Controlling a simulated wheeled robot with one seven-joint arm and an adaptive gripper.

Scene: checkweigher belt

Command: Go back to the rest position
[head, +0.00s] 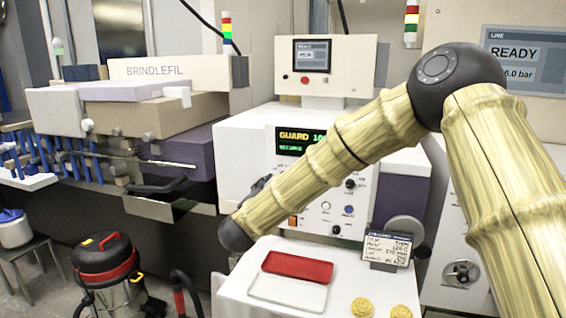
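My arm, with a yellow bamboo-like surface, reaches in from the right and bends at a dark elbow joint. Its lower link slopes down to the left and ends in a dark joint above the left edge of the white table. A small dark part, likely of my gripper (260,186), shows just behind this link in front of the white machine. The rest of it is hidden, so I cannot tell its finger opening or whether it holds anything.
A white table (235,290) carries a red tray (297,267), a clear-white tray (287,291), two yellow pieces (362,307) (401,311) and a small sign (388,249). The guard machine (240,150) stands behind. A red-black vacuum (105,265) stands on the floor at left.

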